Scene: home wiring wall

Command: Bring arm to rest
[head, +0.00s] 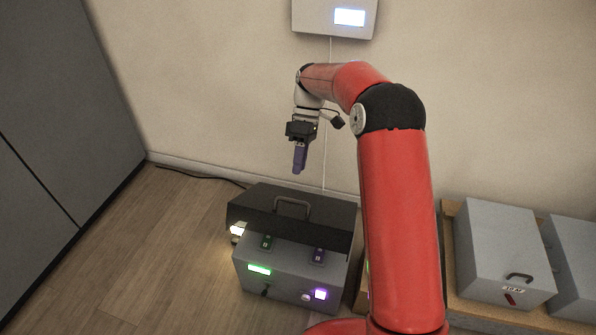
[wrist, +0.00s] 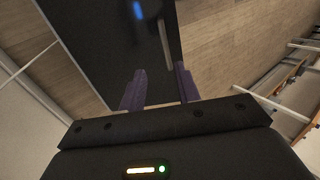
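My red arm reaches up and bends toward the wall, with my gripper (head: 299,158) hanging in the air, fingers pointing down. In the head view it is above and behind the grey box, touching nothing. In the wrist view two purple fingers of my gripper (wrist: 159,88) stand apart with a clear gap and nothing between them. In the head view the fingers overlap, so the gap does not show there.
A grey box (head: 290,279) with a raised dark lid (head: 335,212), switches and green and purple lights stands below. A wall unit (head: 309,18) with a lit screen hangs above.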

